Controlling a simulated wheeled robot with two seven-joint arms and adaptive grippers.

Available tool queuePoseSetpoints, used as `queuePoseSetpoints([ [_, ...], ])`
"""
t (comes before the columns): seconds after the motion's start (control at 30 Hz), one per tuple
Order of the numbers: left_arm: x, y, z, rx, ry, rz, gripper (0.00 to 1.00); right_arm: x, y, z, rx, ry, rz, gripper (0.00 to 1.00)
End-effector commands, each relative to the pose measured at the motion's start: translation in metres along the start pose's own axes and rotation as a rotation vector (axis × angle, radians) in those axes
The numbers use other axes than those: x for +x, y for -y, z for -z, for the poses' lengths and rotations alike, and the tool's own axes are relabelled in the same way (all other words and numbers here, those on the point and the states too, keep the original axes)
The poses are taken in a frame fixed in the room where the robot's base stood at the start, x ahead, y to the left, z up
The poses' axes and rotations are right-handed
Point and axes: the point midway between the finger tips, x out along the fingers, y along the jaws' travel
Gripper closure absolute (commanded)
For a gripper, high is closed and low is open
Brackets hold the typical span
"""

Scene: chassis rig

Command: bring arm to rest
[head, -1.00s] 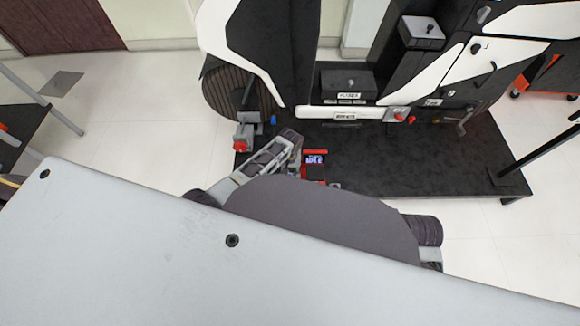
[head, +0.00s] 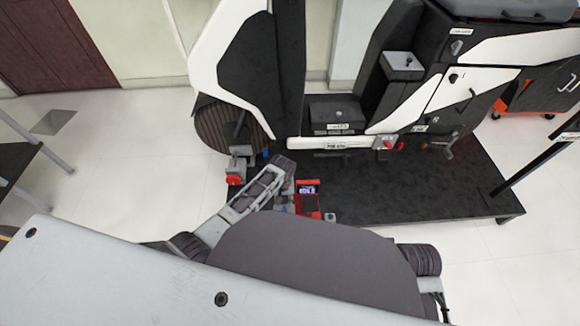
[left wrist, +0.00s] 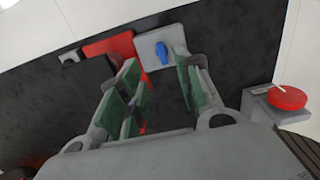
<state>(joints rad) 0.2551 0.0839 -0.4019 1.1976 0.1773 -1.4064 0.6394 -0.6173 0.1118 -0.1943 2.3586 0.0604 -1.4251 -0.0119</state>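My left arm (head: 248,200) reaches forward over the dark platform, its forearm bent. My left gripper (head: 284,203) is small and partly hidden beside the red device with a lit screen (head: 308,192). In the left wrist view the gripper (left wrist: 157,72) has its green-padded fingers apart, with nothing seen between them. Beyond the fingertips lie a red surface (left wrist: 108,46) and a light grey plate with a blue piece (left wrist: 161,52). My right gripper is not seen.
The black platform (head: 420,185) carries a tall black and white rig (head: 225,60). A red knob (head: 233,180) on a grey bracket stands left of my wrist; a red knob (left wrist: 287,97) also shows in the left wrist view.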

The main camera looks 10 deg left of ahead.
Motion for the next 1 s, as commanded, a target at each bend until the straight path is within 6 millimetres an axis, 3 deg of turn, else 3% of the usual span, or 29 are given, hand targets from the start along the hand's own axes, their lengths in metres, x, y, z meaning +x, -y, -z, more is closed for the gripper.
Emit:
queuePoseSetpoints([
  [0.37, 0.0, 0.0, 0.0, 0.035, 0.0, 0.0, 0.66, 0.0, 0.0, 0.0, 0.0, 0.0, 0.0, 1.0],
  [0.7, -0.001, 0.001, 0.001, 0.201, -0.001, 0.006, 0.66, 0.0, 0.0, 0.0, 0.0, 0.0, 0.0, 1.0],
  [0.87, -0.015, -0.006, 0.009, 0.293, -0.036, -0.003, 0.66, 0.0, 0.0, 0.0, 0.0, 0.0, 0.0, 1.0],
  [1.0, -0.038, -0.018, 0.021, 0.366, -0.089, -0.021, 0.66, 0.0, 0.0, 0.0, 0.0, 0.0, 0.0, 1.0],
])
